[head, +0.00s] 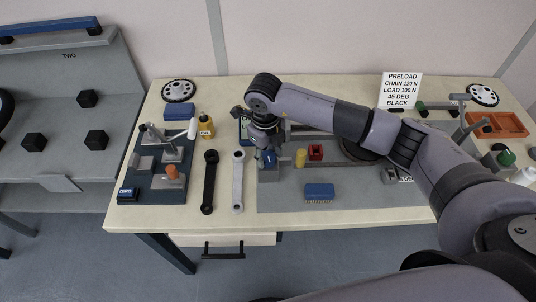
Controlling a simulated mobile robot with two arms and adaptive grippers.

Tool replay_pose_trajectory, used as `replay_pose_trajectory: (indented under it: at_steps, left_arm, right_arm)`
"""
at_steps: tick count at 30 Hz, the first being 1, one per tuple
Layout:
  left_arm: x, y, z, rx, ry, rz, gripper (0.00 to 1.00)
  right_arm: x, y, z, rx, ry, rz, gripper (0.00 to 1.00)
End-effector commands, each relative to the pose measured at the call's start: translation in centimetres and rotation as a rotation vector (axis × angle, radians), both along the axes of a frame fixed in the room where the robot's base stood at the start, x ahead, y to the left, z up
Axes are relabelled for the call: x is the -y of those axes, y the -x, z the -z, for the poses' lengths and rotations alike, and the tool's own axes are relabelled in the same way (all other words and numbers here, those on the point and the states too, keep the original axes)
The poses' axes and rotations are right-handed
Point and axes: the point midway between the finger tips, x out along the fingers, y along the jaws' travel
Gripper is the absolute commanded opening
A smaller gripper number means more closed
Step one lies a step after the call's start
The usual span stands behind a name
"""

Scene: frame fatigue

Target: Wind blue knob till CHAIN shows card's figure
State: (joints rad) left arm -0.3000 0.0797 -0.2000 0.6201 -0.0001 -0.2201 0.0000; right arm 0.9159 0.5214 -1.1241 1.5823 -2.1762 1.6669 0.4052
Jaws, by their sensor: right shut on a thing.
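The white card (402,90) stands at the back right and reads PRELOAD, CHAIN 120 N, LOAD 100 N, 45 DEG, BLACK. My right gripper (267,148) points down over the left end of the grey plate (350,196). It is shut on the blue knob (268,158), which shows just below the fingers. A small dark display with a blue edge (243,130) sits behind the gripper, partly hidden by it. No CHAIN figure can be read there. My left gripper is not in view.
A black crank arm (209,181) and a white one (238,181) lie left of the plate. A blue brush-like block (319,192), a yellow cylinder (301,158) and a red block (316,152) are on the plate. A dark tool tray (140,181) lies left. My right arm covers the right side.

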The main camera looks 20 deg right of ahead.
Motion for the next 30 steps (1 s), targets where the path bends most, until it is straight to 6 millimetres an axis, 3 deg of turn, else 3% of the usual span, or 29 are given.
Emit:
replay_pose_trajectory:
  at_steps: [17,18,26,30]
  left_arm:
    - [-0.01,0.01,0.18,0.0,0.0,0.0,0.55]
    - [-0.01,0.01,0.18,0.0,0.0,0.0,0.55]
    - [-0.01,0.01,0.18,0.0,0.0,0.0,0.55]
    - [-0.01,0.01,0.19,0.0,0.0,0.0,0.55]
  right_arm:
    - [0.02,-0.02,-0.04,0.0,0.001,0.032,0.1]
    - [0.02,-0.02,-0.03,0.0,0.001,0.032,0.41]
    - [0.01,-0.02,-0.02,0.0,0.0,0.031,0.58]
    - [0.0,-0.01,-0.02,0.001,0.0,0.031,0.58]
